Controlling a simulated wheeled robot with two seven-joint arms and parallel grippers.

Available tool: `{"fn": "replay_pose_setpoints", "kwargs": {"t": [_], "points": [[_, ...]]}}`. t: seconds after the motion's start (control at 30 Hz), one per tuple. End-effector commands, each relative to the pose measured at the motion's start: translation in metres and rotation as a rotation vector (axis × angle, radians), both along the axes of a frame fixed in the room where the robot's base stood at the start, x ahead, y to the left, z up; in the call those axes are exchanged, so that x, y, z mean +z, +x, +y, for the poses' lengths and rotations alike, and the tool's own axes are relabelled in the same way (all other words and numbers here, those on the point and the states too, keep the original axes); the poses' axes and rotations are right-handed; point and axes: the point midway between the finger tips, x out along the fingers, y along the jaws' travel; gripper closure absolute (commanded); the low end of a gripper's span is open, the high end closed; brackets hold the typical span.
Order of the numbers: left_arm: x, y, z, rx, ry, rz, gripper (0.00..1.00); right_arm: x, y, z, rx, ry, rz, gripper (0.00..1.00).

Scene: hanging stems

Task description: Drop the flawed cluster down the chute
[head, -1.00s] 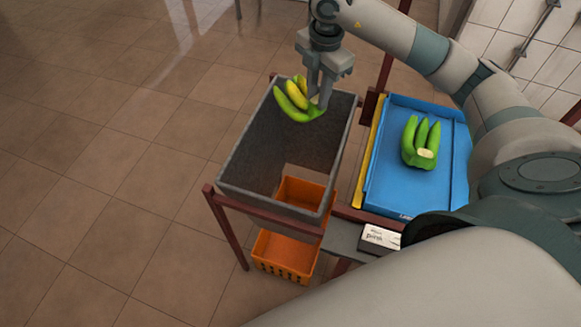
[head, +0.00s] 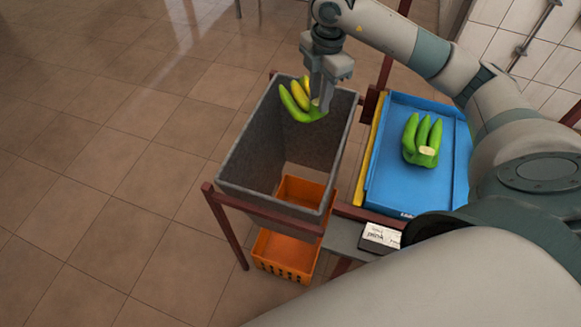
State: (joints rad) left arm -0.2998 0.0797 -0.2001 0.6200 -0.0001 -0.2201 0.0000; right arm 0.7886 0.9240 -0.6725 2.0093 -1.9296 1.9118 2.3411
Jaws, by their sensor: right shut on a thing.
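A banana cluster (head: 297,102), green with one yellow finger, hangs from my right gripper (head: 321,103), which is shut on its crown end. The cluster is over the far part of the open grey chute (head: 244,191), near its far rim. It looks held at about rim height; the exact height is hard to tell. A second, all-green cluster (head: 421,138) lies on the blue tray (head: 388,190) to the right. My left gripper is not in view.
An orange crate (head: 285,270) stands under the chute's open bottom. Dark red frame posts (head: 229,232) surround the chute. A small white labelled box (head: 380,237) sits on a grey shelf near the tray. Tiled floor at left is clear.

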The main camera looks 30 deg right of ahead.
Motion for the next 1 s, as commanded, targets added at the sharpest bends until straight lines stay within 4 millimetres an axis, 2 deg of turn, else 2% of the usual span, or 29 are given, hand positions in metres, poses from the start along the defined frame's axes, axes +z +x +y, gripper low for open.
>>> {"fn": "replay_pose_setpoints", "kwargs": {"t": [0.2, 0.4, 0.83, 0.87, 0.9, 0.93, 1.0], "points": [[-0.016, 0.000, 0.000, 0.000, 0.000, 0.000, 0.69, -0.024, 0.000, 0.000, -0.001, -0.001, -0.001, 1.00], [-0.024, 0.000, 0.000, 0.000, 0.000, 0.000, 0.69, -0.036, 0.000, 0.000, 0.000, -0.001, -0.002, 1.00], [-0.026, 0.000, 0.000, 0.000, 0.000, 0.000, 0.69, -0.040, 0.000, 0.000, 0.000, 0.000, -0.002, 1.00], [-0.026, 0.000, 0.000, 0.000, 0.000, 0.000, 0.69, -0.040, 0.000, 0.000, 0.000, 0.000, -0.002, 0.75], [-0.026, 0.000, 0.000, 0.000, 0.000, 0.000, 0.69, -0.040, 0.000, 0.000, 0.000, 0.000, -0.002, 0.66], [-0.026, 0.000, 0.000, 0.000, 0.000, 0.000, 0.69, -0.040, 0.000, 0.000, 0.000, 0.000, -0.002, 0.58], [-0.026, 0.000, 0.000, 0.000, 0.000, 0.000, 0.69, -0.040, 0.000, 0.000, 0.000, -0.001, -0.002, 0.56]]}}
